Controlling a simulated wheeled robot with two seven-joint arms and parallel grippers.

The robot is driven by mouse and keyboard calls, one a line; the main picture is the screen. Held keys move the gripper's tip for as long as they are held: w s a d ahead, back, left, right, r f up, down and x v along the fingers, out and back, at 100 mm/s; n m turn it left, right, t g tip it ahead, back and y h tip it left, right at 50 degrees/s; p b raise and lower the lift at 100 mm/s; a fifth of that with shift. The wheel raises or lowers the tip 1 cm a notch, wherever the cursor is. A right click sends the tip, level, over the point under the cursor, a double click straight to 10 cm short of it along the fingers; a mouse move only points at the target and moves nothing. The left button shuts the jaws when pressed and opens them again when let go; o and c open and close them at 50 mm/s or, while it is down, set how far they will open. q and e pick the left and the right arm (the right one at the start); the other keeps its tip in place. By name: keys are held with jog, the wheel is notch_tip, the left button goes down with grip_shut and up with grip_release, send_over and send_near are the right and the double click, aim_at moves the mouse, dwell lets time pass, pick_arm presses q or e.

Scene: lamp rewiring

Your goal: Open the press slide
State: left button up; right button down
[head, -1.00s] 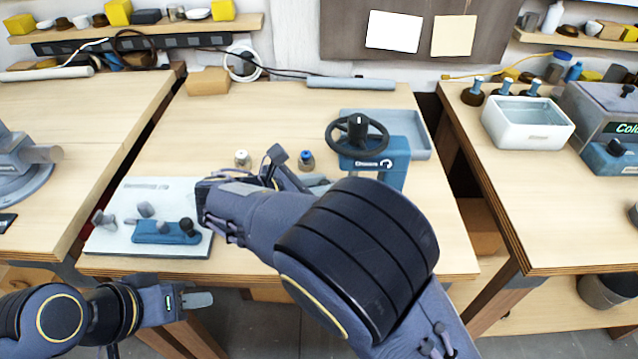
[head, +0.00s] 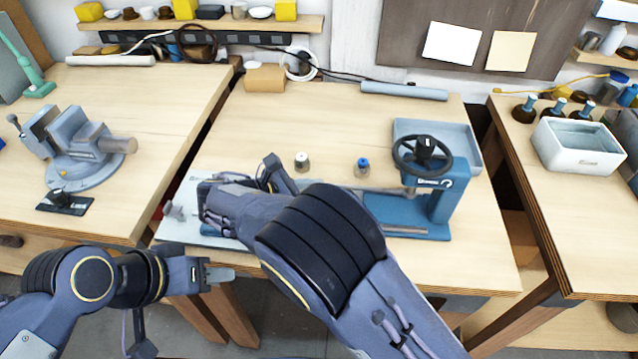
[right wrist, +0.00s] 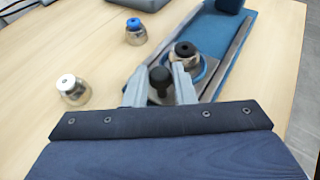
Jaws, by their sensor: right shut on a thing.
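The blue press (head: 440,200) stands on the middle table, with its black handwheel (head: 423,156) on top. Its blue base and rails run left behind my right arm; the base also shows in the right wrist view (right wrist: 228,28). There, my right gripper (right wrist: 160,86) is shut on a black knob (right wrist: 160,80) at the near end of the slide. A metal cup with a dark top (right wrist: 184,56) sits on the slide just beyond the knob. In the head view my arm hides the knob and cup. My left gripper (head: 218,275) hangs in front of the table, empty; its finger gap is unclear.
A white-capped pot (head: 302,162) and a blue-capped pot (head: 362,167) stand behind the slide. A grey tray (head: 465,135) lies behind the press. A pale board (head: 180,228) is partly hidden left of my right arm. A vise (head: 80,150) is on the left table.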

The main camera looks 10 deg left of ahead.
jog(key=shift+d, duration=0.2)
jog(key=c, duration=1.2)
grip_release()
jog(key=v, duration=0.8)
jog(key=shift+b, duration=0.3)
